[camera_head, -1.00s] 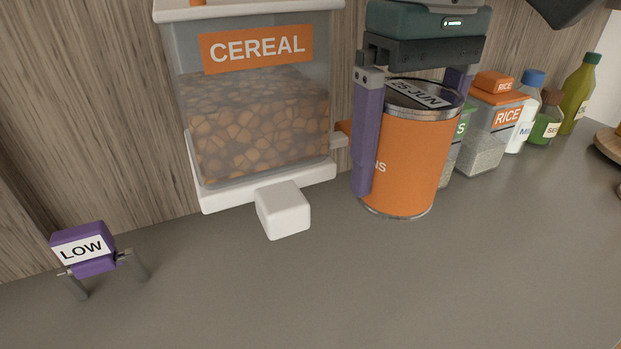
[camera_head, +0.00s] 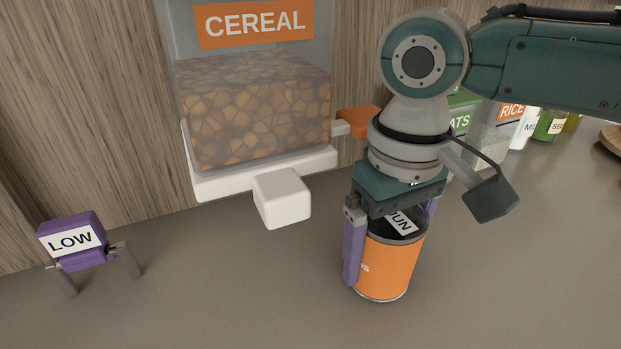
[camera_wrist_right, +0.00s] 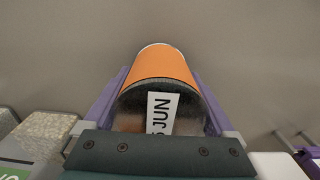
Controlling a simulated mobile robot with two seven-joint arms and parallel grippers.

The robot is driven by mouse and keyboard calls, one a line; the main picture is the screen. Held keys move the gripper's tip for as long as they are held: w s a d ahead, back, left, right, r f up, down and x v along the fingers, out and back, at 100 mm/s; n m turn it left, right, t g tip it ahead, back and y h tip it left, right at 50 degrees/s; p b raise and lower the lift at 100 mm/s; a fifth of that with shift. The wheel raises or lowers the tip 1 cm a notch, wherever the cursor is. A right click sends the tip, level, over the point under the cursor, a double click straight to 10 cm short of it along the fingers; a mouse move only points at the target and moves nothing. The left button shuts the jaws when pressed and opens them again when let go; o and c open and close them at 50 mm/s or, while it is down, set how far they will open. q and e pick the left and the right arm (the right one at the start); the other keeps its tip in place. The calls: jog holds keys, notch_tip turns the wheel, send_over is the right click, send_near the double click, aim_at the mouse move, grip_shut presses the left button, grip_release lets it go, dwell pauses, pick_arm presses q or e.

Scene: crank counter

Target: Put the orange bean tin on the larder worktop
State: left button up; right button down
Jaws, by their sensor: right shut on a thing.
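The orange bean tin (camera_head: 392,268) is upright near the middle of the head view, in front of the cereal dispenser. My right gripper (camera_head: 388,255) comes down from above, with its purple fingers on either side of the tin, shut on it. In the right wrist view the tin (camera_wrist_right: 163,66) sits between both fingers, and its dark top carries a label reading "JUN". The grey worktop (camera_head: 230,300) lies below the tin. I cannot tell whether the tin's base touches it. My left gripper is not in view.
The cereal dispenser (camera_head: 250,110) stands at the wall, with a white block (camera_head: 281,198) at its front and an orange lever on its right. A purple LOW sign (camera_head: 75,238) stands at left. Jars and bottles (camera_head: 512,125) stand behind my right arm. The front worktop is clear.

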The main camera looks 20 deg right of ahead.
grip_release()
jog(key=shift+f, duration=0.1)
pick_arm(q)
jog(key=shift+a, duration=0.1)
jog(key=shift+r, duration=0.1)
pick_arm(e)
jog(key=shift+r, duration=0.45)
pick_arm(q)
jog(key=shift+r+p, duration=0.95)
jog(key=shift+p, duration=0.1)
pick_arm(e)
notch_tip(320, 180, up, 11)
jog(key=shift+f, duration=0.1)
jog(key=shift+r, duration=0.35)
